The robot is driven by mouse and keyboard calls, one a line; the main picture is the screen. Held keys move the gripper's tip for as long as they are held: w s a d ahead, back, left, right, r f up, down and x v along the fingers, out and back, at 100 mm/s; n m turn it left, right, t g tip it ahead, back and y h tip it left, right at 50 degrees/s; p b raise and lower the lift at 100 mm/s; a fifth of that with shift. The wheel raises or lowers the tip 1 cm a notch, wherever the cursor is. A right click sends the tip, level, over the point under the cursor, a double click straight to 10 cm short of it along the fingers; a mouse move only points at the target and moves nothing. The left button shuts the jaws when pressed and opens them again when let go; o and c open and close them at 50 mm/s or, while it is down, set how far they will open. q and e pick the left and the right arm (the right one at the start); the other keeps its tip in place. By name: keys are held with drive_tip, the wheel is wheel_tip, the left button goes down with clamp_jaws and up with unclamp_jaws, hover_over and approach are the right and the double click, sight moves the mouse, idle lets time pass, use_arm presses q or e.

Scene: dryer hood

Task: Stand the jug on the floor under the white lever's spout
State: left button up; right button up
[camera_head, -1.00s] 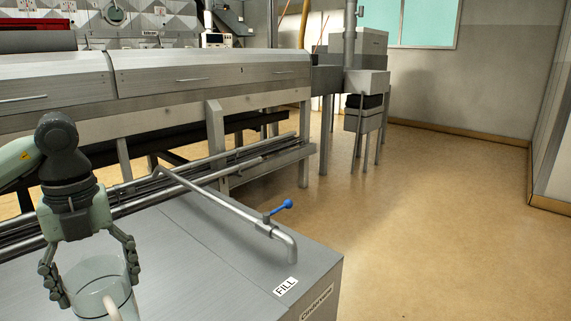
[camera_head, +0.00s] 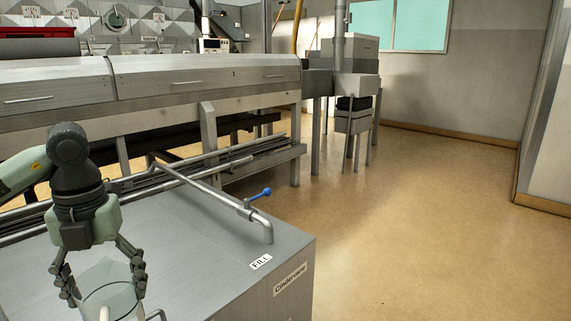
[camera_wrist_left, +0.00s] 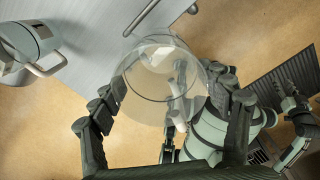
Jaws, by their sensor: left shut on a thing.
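A clear glass jug (camera_head: 107,300) hangs in my left gripper (camera_head: 105,290) at the lower left of the head view. The fingers are shut around its sides. The wrist view shows the jug (camera_wrist_left: 160,75) from above, empty, between the fingers (camera_wrist_left: 165,105). Its base is outside the head view. A bent metal spout (camera_head: 265,228) with a blue lever (camera_head: 260,194) juts over the grey cabinet's top, to the right of the jug. I see no white lever. Dark jointed parts at the right of the wrist view may be my right gripper; its state is unclear.
The grey metal cabinet (camera_head: 190,265) carries a FILL label (camera_head: 261,262) near its corner. A long metal machine (camera_head: 210,80) with legs stands behind. Open tan floor (camera_head: 420,230) lies to the right. A pale handled thing (camera_wrist_left: 30,45) shows in the wrist view.

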use_arm(q)
drive_tip(key=shift+w+d+f+m, duration=0.15)
drive_tip(key=shift+m, duration=0.4)
drive_tip(key=shift+w+d+f+m, duration=0.1)
drive_tip(key=shift+f+m, duration=0.05)
drive_tip(key=shift+m, duration=0.4)
drive_tip(key=shift+w+d+f+m, duration=0.15)
drive_tip(key=shift+d+m, duration=0.2)
drive_tip(key=shift+m, duration=0.65)
drive_tip(key=w+d+f+m, duration=0.1)
drive_tip(key=d+f+m, duration=0.2)
drive_tip(key=m, duration=1.5)
drive_tip(key=w+d+f+m, duration=0.2)
drive_tip(key=d+f+m, duration=0.2)
drive_tip(key=m, duration=1.3)
drive_tip(key=d, duration=0.3)
drive_tip(key=shift+d+f+m+h, duration=0.15)
drive_tip(key=shift+d+m+h, duration=0.1)
drive_tip(key=shift+m+h, duration=0.15)
use_arm(e)
drive_tip(key=shift+w+a+f, duration=0.15)
drive_tip(key=shift+w+a, duration=0.1)
drive_tip(key=shift+w, duration=0.15)
drive_tip(key=shift+s+f, duration=0.1)
drive_tip(key=shift+s, duration=0.15)
